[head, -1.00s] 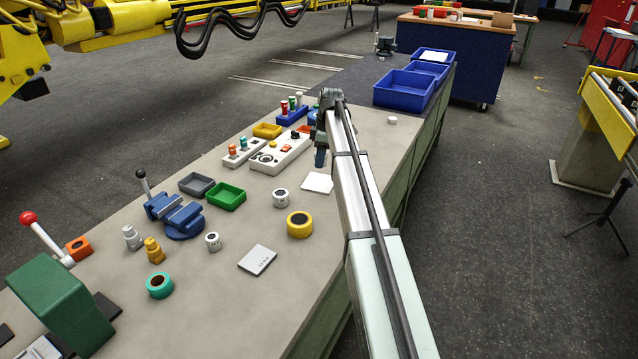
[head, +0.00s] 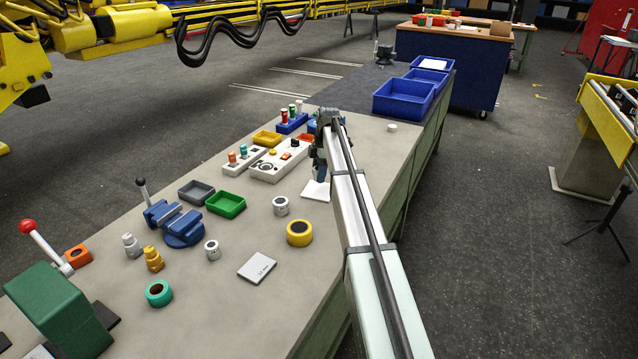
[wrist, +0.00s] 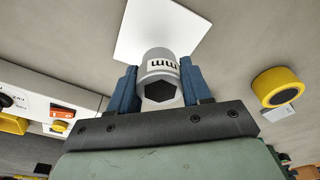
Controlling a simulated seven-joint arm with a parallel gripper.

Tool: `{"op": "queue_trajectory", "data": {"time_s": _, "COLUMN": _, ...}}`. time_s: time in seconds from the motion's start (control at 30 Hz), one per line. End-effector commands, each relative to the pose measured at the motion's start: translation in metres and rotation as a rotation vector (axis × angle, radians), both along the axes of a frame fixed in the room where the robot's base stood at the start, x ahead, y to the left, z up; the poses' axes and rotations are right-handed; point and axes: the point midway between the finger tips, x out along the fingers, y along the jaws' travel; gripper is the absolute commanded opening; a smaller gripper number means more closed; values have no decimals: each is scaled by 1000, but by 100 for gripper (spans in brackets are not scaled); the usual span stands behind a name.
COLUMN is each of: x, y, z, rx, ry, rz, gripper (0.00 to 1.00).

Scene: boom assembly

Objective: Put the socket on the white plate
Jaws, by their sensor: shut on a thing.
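The socket (wrist: 161,82) is a grey cylinder with a dark hexagonal opening and black lettering. My gripper (wrist: 161,90) is shut on it, with a blue finger on each side. The white plate (wrist: 150,25) lies flat on the bench beyond the socket, which overlaps its near edge in the wrist view. I cannot tell whether the socket touches it. In the head view my gripper (head: 321,176) is over the white plate (head: 313,193) and covers part of it. The held socket cannot be made out there.
Two similar grey sockets (head: 280,206) (head: 212,250) stand on the bench nearby. A yellow ring (head: 299,233) and a lettered pale card (head: 257,267) lie in front. A white control box (head: 281,160) is left of my gripper. Green (head: 226,205) and grey trays (head: 196,190) are further left.

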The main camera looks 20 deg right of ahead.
Motion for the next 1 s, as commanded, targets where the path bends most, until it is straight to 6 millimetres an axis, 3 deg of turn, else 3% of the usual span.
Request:
{"op": "queue_trajectory", "data": {"time_s": 0.4, "x": -1, "y": 0, "z": -41, "rx": 0, "ry": 1, "rz": 0, "gripper": 12}}
{"op": "queue_trajectory", "data": {"time_s": 0.83, "x": 0, "y": 0, "z": -46, "rx": -1, "ry": -1, "rz": -1, "gripper": 12}}
{"op": "queue_trajectory", "data": {"time_s": 0.87, "x": 0, "y": 0, "z": -46, "rx": -1, "ry": -1, "rz": -1, "gripper": 50}}
{"op": "queue_trajectory", "data": {"time_s": 1.0, "x": 0, "y": 0, "z": -46, "rx": -1, "ry": -1, "rz": -1, "gripper": 64}}
